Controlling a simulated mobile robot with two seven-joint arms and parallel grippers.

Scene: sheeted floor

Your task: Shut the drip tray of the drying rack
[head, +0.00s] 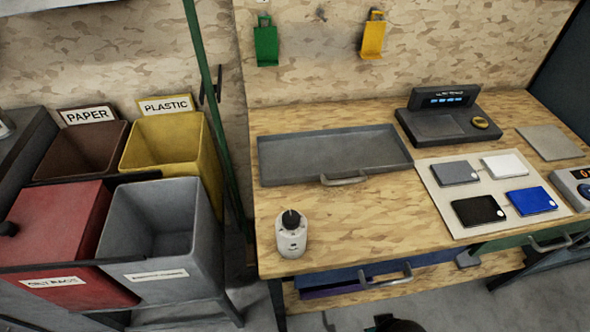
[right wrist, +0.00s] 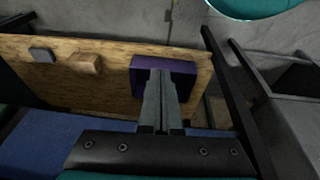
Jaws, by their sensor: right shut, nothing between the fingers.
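I cannot make out a drying rack in either view. A shallow grey tray (head: 335,153) with a handle at its front right (head: 344,179) lies on the workbench in the head view; I cannot tell whether it is the drip tray. My right gripper (right wrist: 163,78) is shut and empty in the right wrist view. Its fingertips overlap a purple box (right wrist: 186,68) at the wooden lower shelf; whether they touch is unclear. My left gripper is not in view.
Under the bench top (head: 350,240) is a blue drawer (head: 349,277) with a handle. A white bottle (head: 291,238), a scale (head: 448,122) and a mat (head: 440,182) with several coloured cards stand on top. Grey (head: 160,240), red (head: 60,235) and yellow (head: 165,140) bins stand left.

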